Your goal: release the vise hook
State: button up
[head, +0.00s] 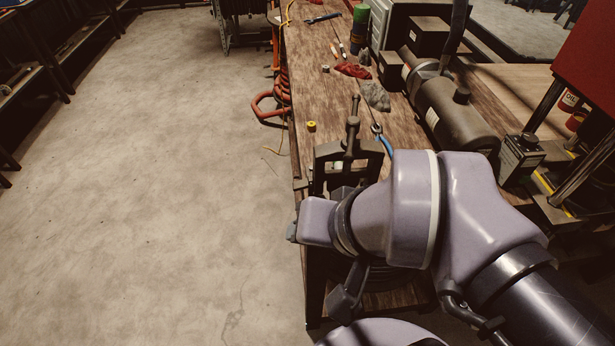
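The vise (350,153) stands at the near left edge of the wooden bench, in the head view. It has a dark upright yoke frame with a tall screw and a cross handle at its top. The yoke looks upright, and its top and upper sides show. My lavender wrist covers the vise's lower part, so the hook cannot be made out. My wrist is just in front of the vise in the picture. My gripper's fingers do not show; whether they touch the vise cannot be told.
The workbench (314,85) carries a dark cylindrical machine (455,112), red (353,69) and grey (376,96) rags, a green can (359,28) and a small yellow part (311,126). An orange hose (268,105) hangs at its left edge. The floor (170,180) on the left is clear.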

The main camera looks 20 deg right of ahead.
aim_at(306, 183)
jog(key=k+j+z, duration=0.1)
jog(key=j+z, duration=0.3)
jog(key=k+j, duration=0.1)
jog(key=j, duration=0.65)
jog(key=k+j, duration=0.15)
jog(key=j, duration=0.2)
jog(key=z, duration=0.05)
